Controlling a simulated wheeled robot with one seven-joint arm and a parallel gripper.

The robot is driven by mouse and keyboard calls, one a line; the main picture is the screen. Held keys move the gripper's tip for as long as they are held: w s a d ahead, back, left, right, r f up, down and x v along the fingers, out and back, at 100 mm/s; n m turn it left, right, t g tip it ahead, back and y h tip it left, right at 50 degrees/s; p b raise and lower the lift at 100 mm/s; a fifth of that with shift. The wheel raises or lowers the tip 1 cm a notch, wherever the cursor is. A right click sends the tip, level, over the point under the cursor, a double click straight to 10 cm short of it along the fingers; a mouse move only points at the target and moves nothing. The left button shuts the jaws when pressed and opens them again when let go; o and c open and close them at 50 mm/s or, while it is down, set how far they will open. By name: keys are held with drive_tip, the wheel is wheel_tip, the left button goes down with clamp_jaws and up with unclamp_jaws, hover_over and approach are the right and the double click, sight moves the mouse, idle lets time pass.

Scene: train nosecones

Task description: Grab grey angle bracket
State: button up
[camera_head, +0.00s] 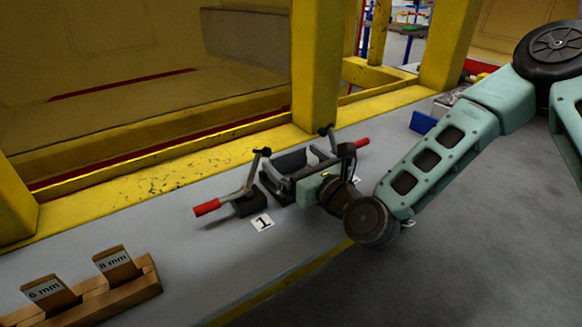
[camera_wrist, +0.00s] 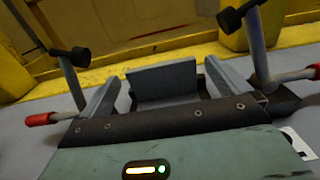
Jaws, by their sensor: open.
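The grey angle bracket (camera_wrist: 162,82) shows in the wrist view as an upright grey plate with a lower part behind my gripper's dark front bar. My gripper (camera_wrist: 163,74) is open, with one grey finger on each side of the plate. Small gaps seem to show between the fingers and the plate; I cannot tell whether either touches. In the head view the bracket (camera_head: 289,162) is a dark grey shape between two toggle clamps, partly hidden by my gripper (camera_head: 304,176). Its lower part is hidden.
Two toggle clamps with red handles, the left one (camera_head: 244,194) and the right one (camera_head: 335,150), flank the bracket closely. A card marked 1 (camera_head: 262,223) lies in front. Wooden holders (camera_head: 110,300) stand at lower left, a blue bin (camera_head: 423,122) at right. A yellow frame (camera_head: 315,70) rises behind.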

sight(290, 154)
drive_tip(key=p+x, duration=0.1)
drive_tip(key=x, duration=0.4)
drive_tip(key=shift+r, duration=0.15)
drive_tip(key=c, duration=1)
drive_tip(key=shift+r, duration=0.15)
